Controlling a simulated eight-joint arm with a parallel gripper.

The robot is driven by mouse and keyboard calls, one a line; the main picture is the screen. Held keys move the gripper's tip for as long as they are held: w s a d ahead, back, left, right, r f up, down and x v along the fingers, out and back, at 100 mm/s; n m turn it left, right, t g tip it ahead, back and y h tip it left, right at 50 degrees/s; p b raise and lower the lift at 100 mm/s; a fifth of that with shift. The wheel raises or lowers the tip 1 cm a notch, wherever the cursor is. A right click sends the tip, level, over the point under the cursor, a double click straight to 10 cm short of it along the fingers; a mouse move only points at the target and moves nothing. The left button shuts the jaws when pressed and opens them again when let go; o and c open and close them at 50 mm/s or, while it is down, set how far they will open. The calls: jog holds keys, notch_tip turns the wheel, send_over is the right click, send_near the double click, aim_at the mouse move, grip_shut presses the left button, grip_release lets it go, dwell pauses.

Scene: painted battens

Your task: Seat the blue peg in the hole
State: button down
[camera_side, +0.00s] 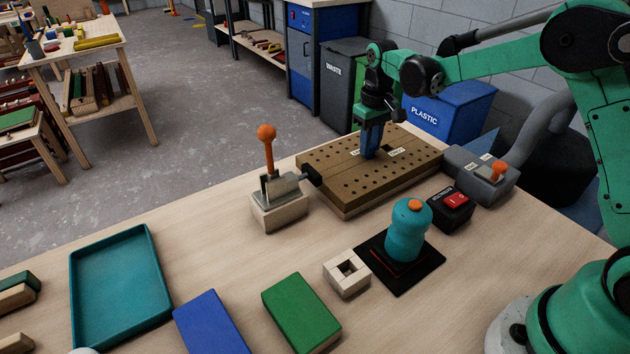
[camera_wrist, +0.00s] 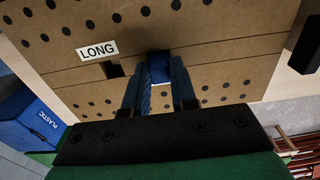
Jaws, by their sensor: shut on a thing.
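My gripper (camera_side: 371,128) points down over the brown perforated board (camera_side: 335,187) on the workbench. It is shut on the blue peg (camera_wrist: 159,70), which shows between the two fingers in the wrist view. In the side view the fingers mostly hide the peg. A dark square hole (camera_wrist: 115,70) is beside the LONG label (camera_wrist: 97,50), left of the peg in the wrist view. It also shows in the side view (camera_side: 388,148), just right of the gripper. A dark patch lies at the peg's end; I cannot tell whether it is a hole or shadow, or whether the peg is inside.
An orange-knobbed lever clamp (camera_side: 279,195) stands at the board's left end. A grey box with an orange switch (camera_side: 482,174), a red-switch box (camera_side: 450,206) and a teal knobbed piece (camera_side: 407,233) stand near its right. A teal tray (camera_side: 120,285) and blocks lie in front.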

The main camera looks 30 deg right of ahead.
jog(key=c, duration=0.7)
grip_release()
notch_tip(320, 180, up, 12)
jog(key=s+a+f+t, duration=0.1)
jog(key=s+a+t, duration=0.1)
jog(key=s, duration=0.3)
jog(key=s+a+f+t, duration=0.1)
jog(key=s+a+t, duration=0.1)
jog(key=s, duration=0.3)
jog(key=s+a+f+t, duration=0.1)
jog(key=s+a+t, duration=0.1)
jog(key=s, duration=0.3)
jog(key=shift+s+a+f+t, duration=0.15)
jog(key=shift+f+t, duration=0.1)
jog(key=shift+t, duration=0.35)
